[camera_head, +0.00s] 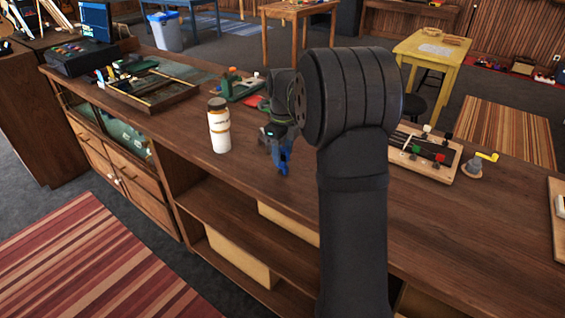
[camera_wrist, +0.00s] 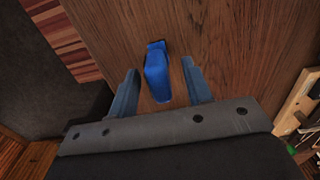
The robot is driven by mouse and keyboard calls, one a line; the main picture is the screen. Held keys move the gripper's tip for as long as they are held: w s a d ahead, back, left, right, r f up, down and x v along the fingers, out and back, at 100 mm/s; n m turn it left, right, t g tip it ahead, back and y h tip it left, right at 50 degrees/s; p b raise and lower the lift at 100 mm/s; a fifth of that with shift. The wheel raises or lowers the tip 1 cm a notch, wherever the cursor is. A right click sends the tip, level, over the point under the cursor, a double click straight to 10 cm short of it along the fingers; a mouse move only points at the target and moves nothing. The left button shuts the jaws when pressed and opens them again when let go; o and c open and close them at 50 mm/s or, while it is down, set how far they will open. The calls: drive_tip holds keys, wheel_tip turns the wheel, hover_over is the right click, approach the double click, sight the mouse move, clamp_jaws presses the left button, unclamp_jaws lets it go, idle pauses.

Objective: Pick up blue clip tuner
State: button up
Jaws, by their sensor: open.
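The blue clip tuner (camera_wrist: 157,72) stands out against the brown wood counter in the wrist view. It lies between my gripper's two fingers (camera_wrist: 160,88), with a gap on each side. My gripper is open. In the head view the blue clip tuner (camera_head: 283,156) shows below my gripper (camera_head: 276,146), near the counter's front edge. My arm hides part of the counter behind it, and I cannot tell from this view whether the fingers touch the tuner.
A white bottle with a brown cap (camera_head: 219,126) stands on the counter (camera_head: 180,150) left of my gripper. A wooden tray (camera_head: 150,92) lies further left. A board with colored parts (camera_head: 425,155) and a yellow-handled winder (camera_head: 478,164) lie to the right. Bare counter lies in front.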

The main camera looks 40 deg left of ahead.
sight(282, 161)
drive_tip(key=shift+f, duration=2)
clamp_jaws()
drive_tip(key=shift+r, duration=0.1)
